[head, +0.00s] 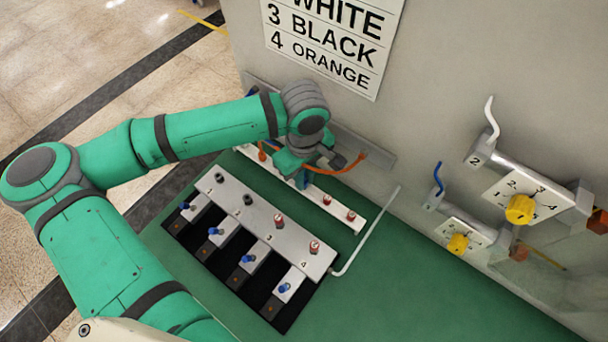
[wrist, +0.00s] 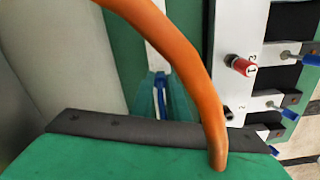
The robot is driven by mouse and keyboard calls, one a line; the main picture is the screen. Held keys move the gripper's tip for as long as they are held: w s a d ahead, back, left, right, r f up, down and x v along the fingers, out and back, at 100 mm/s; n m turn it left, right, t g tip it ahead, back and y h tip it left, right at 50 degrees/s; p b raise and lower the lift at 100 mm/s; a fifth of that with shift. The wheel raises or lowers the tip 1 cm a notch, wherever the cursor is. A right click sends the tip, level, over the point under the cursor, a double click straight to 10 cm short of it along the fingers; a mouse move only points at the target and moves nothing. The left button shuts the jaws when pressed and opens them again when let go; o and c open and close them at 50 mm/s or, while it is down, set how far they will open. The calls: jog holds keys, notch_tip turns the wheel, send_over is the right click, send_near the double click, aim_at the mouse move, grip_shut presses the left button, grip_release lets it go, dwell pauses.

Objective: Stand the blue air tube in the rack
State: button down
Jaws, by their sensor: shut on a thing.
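My gripper (head: 300,172) is low over the back of the green bench. In the wrist view, its green fingers (wrist: 160,103) close around an upright blue piece (wrist: 160,84), which looks like the blue air tube.
A numbered white panel (head: 262,222) with red plugs and blue-knobbed levers lies in front. A bent white tube (head: 370,233) lies to the right. Wall valves with yellow knobs (head: 519,208) carry short blue (head: 438,177) and white tubes. The bench's right side is clear.

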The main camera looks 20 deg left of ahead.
jog(key=shift+s+f, duration=0.1)
jog(key=shift+f, duration=0.25)
jog(key=c, duration=1.6)
grip_release()
jog(key=shift+c, duration=0.2)
notch_tip(320, 180, up, 11)
jog(key=shift+f, duration=0.1)
